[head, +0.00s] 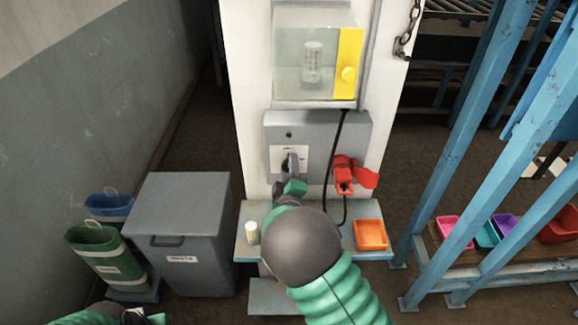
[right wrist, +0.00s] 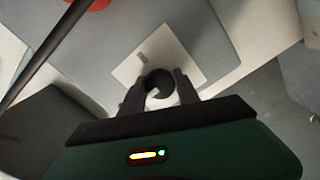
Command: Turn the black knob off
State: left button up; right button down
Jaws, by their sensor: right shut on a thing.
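The black knob (head: 287,163) sits on a white plate on the grey panel (head: 340,135) of the white column. In the head view my right gripper (head: 292,174) reaches up to it from below and partly covers it. In the right wrist view the knob (right wrist: 158,84) lies between the two fingers of my right gripper (right wrist: 158,88), which is shut on it. The knob's exact setting is hard to read.
A clear box with a yellow edge (head: 348,65) hangs above the panel. A red plug and socket (head: 343,175) with a black cable is at its right. A shelf below holds an orange tray (head: 370,235) and a small cream cylinder (head: 252,232). A grey bin (head: 180,230) stands left.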

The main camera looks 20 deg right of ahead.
jog(key=shift+s+a+f, duration=0.1)
jog(key=shift+s+f, duration=0.05)
jog(key=shift+f, duration=0.3)
jog(key=c, duration=1.1)
grip_release()
jog(key=shift+c, duration=0.2)
jog(key=shift+o, duration=1.2)
jog(key=shift+r, duration=0.25)
